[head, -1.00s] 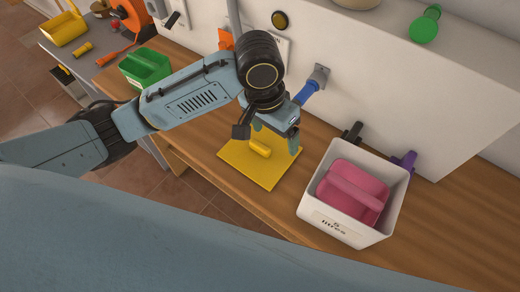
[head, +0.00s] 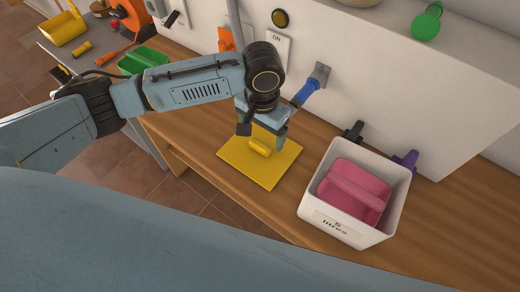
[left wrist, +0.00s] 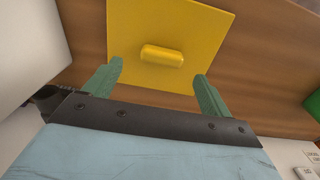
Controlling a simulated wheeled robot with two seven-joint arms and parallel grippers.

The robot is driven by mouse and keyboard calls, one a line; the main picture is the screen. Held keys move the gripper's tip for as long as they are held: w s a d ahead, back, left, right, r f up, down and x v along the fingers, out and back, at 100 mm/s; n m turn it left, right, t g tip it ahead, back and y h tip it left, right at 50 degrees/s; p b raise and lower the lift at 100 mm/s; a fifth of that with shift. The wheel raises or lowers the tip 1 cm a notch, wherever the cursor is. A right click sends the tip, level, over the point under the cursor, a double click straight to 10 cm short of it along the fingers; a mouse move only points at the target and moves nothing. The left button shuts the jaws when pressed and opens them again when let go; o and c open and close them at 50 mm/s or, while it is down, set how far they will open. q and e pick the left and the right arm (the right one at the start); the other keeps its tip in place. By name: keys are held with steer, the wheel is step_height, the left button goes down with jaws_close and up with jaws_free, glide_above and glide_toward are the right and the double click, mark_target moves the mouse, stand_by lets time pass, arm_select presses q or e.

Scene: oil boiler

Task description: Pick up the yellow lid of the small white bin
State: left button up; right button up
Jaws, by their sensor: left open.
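The yellow lid (head: 262,172) lies flat on the wooden counter, a square plate with a raised rounded handle (head: 260,147) in its middle. In the left wrist view the lid (left wrist: 200,25) and its handle (left wrist: 162,55) show ahead of my fingers. My left gripper (head: 263,140) is open and empty over the lid; its green fingers (left wrist: 158,80) stand apart, one toward each end of the handle, not touching it in that view. The small white bin (head: 312,212) stands to the right of the lid, uncovered, with a pink handled item (head: 350,195) inside. My right gripper is not in view.
A white wall with a blue-handled valve (head: 305,93) rises behind the lid. Black (head: 353,131) and purple (head: 405,160) items stand behind the bin. A green tub (head: 143,61) is at the left. Bare counter (head: 460,225) lies to the right.

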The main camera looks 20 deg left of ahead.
mark_target(260, 144)
arm_select(q)
steer(key=f, duration=0.4)
steer(key=shift+s+a+f, duration=0.15)
steer(key=shift+a+f, duration=0.05)
steer(key=shift+f, duration=0.2)
steer(key=shift+r, duration=0.1)
steer(key=c, duration=1)
